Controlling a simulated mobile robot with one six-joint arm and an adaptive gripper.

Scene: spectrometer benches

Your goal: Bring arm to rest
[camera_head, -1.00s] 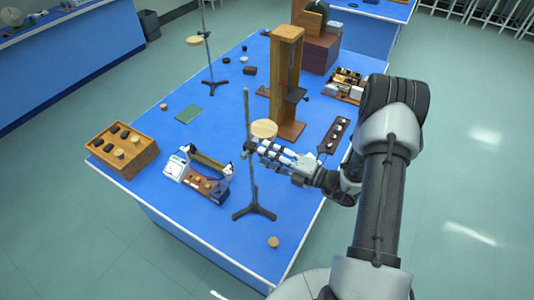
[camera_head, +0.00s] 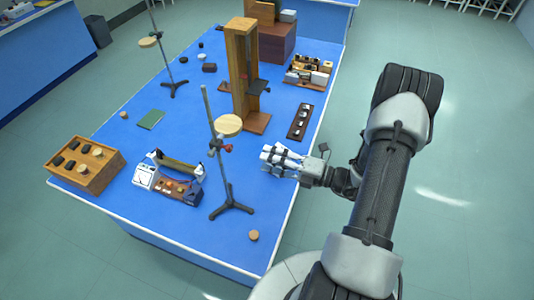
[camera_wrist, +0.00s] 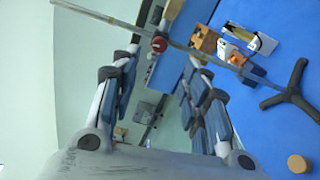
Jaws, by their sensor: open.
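My gripper (camera_head: 270,158) is in the head view at the right edge of the blue bench (camera_head: 190,125), above the table top. It is open, with nothing seen between its fingers. The wrist view shows the spread fingers of my gripper (camera_wrist: 160,85) with a gap between them. A ring stand (camera_head: 222,170) with a round wooden disc (camera_head: 229,126) and a red clamp knob stands just left of my gripper, apart from it in the head view. My arm reaches in from the right over the floor.
A tall wooden stand (camera_head: 238,70) rises behind my gripper. A dark strip with small knobs (camera_head: 300,121) lies near the right edge. A white instrument (camera_head: 148,175), a wooden box (camera_head: 88,180) and a small cork disc (camera_head: 254,235) are on the bench. Floor (camera_head: 470,160) at right is clear.

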